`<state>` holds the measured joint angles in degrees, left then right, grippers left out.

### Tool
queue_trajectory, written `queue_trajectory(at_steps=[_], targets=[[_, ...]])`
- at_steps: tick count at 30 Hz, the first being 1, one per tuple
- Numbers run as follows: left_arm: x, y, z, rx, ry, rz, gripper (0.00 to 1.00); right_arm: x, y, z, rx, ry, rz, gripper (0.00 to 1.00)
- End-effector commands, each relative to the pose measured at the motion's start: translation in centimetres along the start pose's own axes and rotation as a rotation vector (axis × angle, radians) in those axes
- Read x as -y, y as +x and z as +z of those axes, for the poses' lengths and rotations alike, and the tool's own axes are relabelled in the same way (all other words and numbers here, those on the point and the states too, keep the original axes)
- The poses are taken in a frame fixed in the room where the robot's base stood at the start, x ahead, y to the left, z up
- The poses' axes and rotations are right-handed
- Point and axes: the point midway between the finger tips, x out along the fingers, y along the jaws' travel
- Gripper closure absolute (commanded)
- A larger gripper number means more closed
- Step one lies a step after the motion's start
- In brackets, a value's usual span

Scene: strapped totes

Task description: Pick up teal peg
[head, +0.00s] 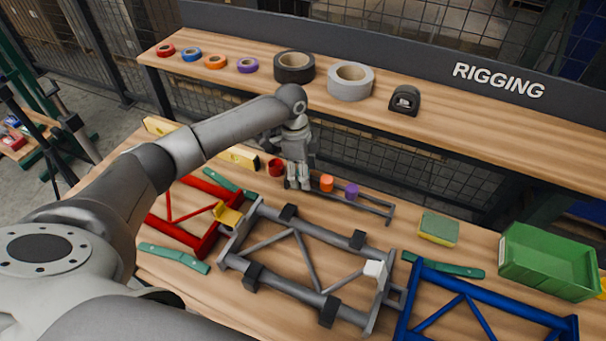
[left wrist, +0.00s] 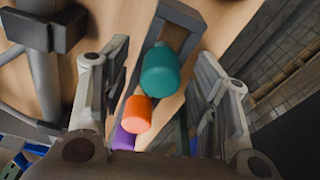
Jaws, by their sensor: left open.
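The teal peg (left wrist: 160,72) stands in a grey rack in the left wrist view, between my open fingers and apart from both. In the head view it is hidden behind my left gripper (head: 297,183), which points down over the rack (head: 372,207). The left gripper (left wrist: 160,65) is open and empty. An orange peg (head: 327,183) and a purple peg (head: 352,190) stand in the same rack to the right of the gripper. They also show below the teal peg in the left wrist view. My right gripper is not in view.
A red cylinder (head: 275,167) is just left of the gripper. A grey frame (head: 300,285) lies in front, with a red frame (head: 207,245) left and a blue frame (head: 480,325) right. A green bin (head: 545,285) and a sponge (head: 438,229) are at the right.

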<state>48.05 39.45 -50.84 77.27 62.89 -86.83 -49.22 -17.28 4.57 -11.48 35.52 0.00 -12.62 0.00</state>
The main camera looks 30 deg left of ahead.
Motion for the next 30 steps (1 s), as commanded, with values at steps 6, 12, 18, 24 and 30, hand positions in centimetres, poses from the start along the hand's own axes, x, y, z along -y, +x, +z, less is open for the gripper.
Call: queue_trajectory(at_steps=[6, 12, 18, 24, 30], targets=[[0.0, 0.0, 0.0, 0.000, 0.000, 0.000, 0.54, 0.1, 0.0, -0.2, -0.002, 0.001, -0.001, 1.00], [0.0, 0.0, 0.0, 0.000, 0.000, 0.000, 0.80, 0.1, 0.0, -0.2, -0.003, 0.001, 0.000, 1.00], [0.0, -0.1, 0.0, 0.000, 0.000, -0.001, 0.96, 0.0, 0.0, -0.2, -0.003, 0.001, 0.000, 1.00], [0.1, -0.2, 0.0, -0.001, 0.000, -0.001, 0.96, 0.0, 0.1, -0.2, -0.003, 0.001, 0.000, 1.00], [0.1, -1.4, -0.2, -0.002, 0.000, -0.004, 0.96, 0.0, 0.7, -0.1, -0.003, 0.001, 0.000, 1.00]])
